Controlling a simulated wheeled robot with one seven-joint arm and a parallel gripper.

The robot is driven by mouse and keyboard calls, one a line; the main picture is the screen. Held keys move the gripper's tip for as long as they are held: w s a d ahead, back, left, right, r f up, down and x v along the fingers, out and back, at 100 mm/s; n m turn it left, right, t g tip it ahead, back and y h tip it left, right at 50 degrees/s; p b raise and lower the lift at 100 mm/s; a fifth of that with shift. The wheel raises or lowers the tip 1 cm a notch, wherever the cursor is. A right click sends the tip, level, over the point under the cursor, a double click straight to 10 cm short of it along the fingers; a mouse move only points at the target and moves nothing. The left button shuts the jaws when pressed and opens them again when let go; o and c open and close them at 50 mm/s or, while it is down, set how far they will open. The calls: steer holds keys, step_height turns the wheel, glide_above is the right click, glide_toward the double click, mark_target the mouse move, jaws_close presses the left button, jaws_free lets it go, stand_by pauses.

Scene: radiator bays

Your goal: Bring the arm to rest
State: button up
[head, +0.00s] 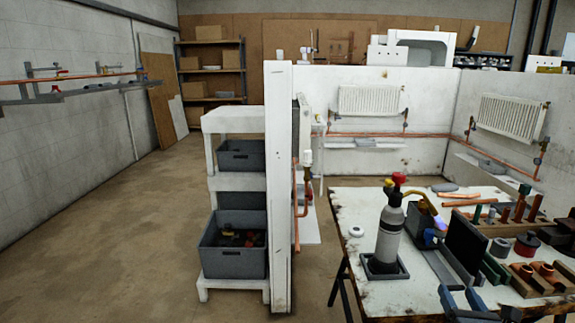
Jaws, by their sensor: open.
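I do not see my gripper or my arm clearly anywhere in the head view. Whether its fingers hold anything cannot be seen. A blue-grey forked part (463,301) shows at the bottom edge, at the front of the workbench; it looks like a bench fixture, but it is cut off by the frame and I cannot tell for sure.
A white workbench (372,222) at right carries a torch bottle (389,236), a dark upright panel (466,246) and pipe pieces. A white partition post (279,190) and shelf with grey crates (233,262) stand mid-view. Floor at left (120,250) is clear.

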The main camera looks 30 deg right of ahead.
steer(key=s+a+m+t+y, duration=0.1)
steer(key=s+a+m+y, duration=0.15)
steer(key=a, duration=0.55)
steer(key=s+a+f+m+t+y, duration=0.15)
steer(key=a+m, duration=0.25)
steer(key=a, duration=0.4)
steer(key=s+a+m+y, duration=0.2)
steer(key=s+a+m, duration=0.15)
steer(key=a, duration=0.45)
steer(key=s+a+r+m+y, duration=0.2)
steer(key=s+a+r+m, duration=0.3)
steer(key=s+a+m, duration=0.1)
steer(key=s+a+r+m+g+y, duration=0.1)
steer(key=s+a+r+m+y, duration=0.2)
steer(key=s+a+r+m, duration=0.2)
steer(key=s+a+m, duration=0.2)
steer(key=s+m, duration=0.2)
steer(key=m, duration=0.2)
steer(key=shift+s+y, duration=0.15)
steer(key=shift+y, duration=0.15)
